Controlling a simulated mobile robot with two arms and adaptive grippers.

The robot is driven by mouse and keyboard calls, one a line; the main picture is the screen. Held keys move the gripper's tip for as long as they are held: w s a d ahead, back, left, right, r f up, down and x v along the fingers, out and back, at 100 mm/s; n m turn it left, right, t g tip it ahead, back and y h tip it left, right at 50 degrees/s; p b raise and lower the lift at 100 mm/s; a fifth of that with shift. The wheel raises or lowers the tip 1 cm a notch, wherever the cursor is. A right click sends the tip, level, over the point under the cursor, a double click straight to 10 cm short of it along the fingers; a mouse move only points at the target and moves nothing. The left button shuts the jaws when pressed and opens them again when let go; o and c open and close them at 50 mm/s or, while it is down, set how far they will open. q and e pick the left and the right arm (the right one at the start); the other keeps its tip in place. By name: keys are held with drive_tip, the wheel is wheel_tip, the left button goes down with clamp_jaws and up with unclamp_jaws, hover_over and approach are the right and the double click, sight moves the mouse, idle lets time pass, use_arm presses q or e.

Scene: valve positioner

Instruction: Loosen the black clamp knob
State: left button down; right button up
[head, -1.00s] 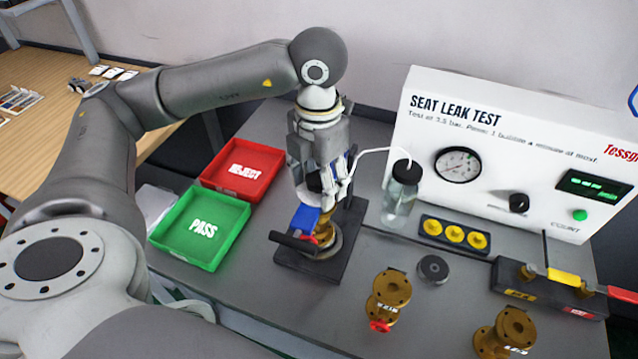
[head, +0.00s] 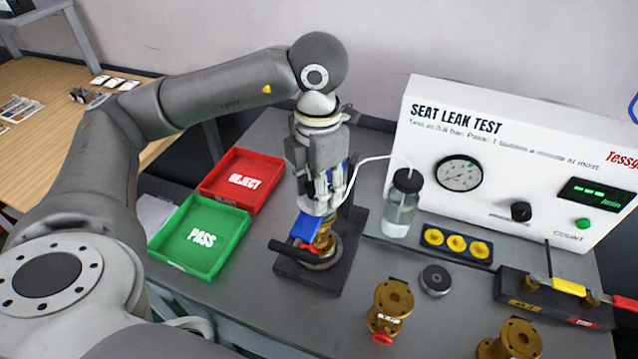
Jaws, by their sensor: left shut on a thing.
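My left gripper (head: 323,204) points down over the black clamp fixture (head: 353,232) in the middle of the bench. Its fingers are shut at the top of the clamped brass valve (head: 325,238), where the black clamp knob sits. The fingers hide the knob. The valve has a blue handle (head: 306,228) and stands upright in the fixture. A black bar (head: 294,249) sticks out at the front left of the fixture. My right gripper is not in view.
A green PASS tray (head: 199,236) and a red REJECT tray (head: 241,179) stand left of the fixture. A bottle with a tube (head: 400,208) stands close on the right, before the white test panel (head: 440,120). Loose brass valves (head: 388,305) stand at the front right.

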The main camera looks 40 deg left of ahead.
use_arm(q)
drive_tip(key=n, duration=0.3)
drive_tip(key=shift+s+f, duration=0.1)
drive_tip(key=shift+f, duration=0.15)
drive_tip(key=n, duration=0.3)
drive_tip(key=shift+d, duration=0.1)
drive_tip(key=n, duration=0.4)
drive_tip(key=shift+s, duration=0.1)
drive_tip(key=n, duration=0.3)
drive_tip(key=shift+n, duration=0.3)
drive_tip(key=c, duration=1.1)
unclamp_jaws()
drive_tip(key=shift+f, duration=0.1)
drive_tip(key=shift+o, duration=0.5)
